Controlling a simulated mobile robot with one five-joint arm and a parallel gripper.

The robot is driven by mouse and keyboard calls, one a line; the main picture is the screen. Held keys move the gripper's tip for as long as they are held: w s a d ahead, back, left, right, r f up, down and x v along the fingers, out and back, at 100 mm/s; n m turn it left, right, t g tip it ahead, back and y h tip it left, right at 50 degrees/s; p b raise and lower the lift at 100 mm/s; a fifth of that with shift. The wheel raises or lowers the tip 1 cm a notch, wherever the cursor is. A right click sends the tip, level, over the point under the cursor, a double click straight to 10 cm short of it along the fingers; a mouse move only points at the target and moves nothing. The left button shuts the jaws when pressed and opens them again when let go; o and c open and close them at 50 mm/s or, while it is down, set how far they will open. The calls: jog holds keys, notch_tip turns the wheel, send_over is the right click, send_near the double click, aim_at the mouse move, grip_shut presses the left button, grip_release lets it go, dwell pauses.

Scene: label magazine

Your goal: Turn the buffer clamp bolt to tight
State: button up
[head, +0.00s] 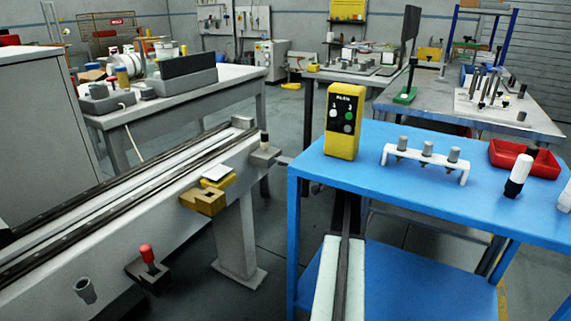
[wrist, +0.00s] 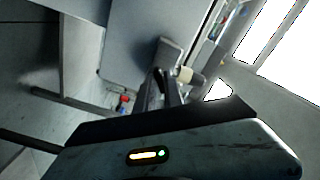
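A grey block with a small upright bolt (head: 264,140) sits at the far end of the long rail bench (head: 215,160) in the head view. It may be the buffer clamp bolt, but no marking confirms this, and I cannot tell how tight it is. A red-topped lever (head: 148,255) stands on a dark bracket on the near side of the bench. In the wrist view, the dark fingers of my gripper (wrist: 165,92) show small and in shadow. A pale round knob (wrist: 186,75) appears just beyond them; contact is unclear. I see nothing clearly held.
A yellow block (head: 205,200) with a white plate juts from the bench side. A blue table (head: 375,185) stands to the right, with a yellow button box (head: 343,122), a white rack (head: 425,162) and a red tray (head: 525,158). Floor shows between bench and table.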

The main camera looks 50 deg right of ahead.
jog(key=o, duration=0.3)
jog(key=v, duration=0.8)
jog(key=shift+a, duration=0.1)
